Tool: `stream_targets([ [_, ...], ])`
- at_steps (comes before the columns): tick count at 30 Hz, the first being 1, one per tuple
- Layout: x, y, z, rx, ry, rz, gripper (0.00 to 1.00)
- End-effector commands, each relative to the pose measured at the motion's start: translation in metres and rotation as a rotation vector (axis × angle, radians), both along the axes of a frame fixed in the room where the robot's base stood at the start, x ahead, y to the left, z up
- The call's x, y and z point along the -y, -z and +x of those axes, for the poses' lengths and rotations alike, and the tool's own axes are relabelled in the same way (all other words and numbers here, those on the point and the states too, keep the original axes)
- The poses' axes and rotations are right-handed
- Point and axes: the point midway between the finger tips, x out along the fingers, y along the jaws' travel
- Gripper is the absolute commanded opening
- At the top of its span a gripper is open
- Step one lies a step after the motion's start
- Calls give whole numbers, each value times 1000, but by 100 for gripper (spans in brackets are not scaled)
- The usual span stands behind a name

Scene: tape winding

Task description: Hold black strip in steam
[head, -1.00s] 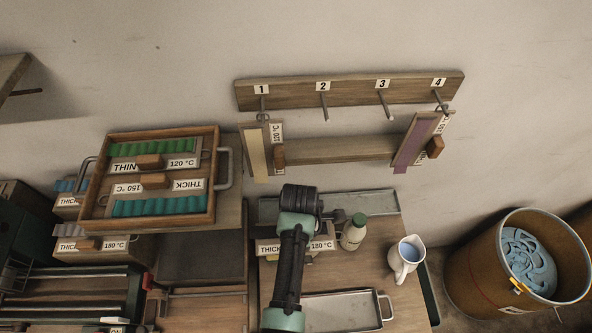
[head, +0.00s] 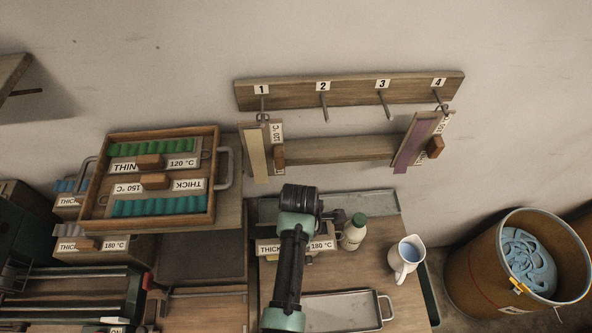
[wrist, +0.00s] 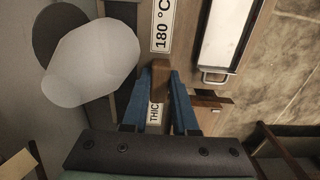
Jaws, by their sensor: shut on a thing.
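My gripper (wrist: 158,78) is shut on the wooden handle (wrist: 161,70) of a holder labelled THICK and 180 °C, seen in the wrist view. The blue fingers press it from both sides. In the head view the holder (head: 322,245) shows partly under my wrist, over the wooden bench; my fingertips are hidden there. I cannot make out a black strip in either view. A pale rounded shape (wrist: 95,62) overlaps a dark round one at upper left in the wrist view. I cannot tell whether it is steam.
A white bottle (head: 352,236) stands close right of my wrist, with a white jug (head: 407,256) farther right. A metal tray (head: 345,312) lies in front. A wooden tray (head: 214,200) of green and teal strips is left. Two strip holders hang under hooks 1 and 4.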

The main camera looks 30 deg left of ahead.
Motion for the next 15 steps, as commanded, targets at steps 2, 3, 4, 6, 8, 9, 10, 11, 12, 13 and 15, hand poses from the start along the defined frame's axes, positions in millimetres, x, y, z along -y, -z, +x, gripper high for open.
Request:
stream_targets([
  [2,0,0,0,1,0,1,0],
  [3,0,0,0,1,0,1,0],
  [4,0,0,0,1,0,1,0],
  [6,0,0,0,1,0,1,0],
  [8,0,0,0,1,0,1,0],
  [9,0,0,0,1,0,1,0],
  [10,0,-1,0,1,0,1,0],
  [11,0,-1,0,0,0,0,0],
  [12,1,-2,-2,0,0,0,0],
  [13,2,-3,-3,0,1,0,0],
  [15,5,-5,-7,0,1,0,0],
])
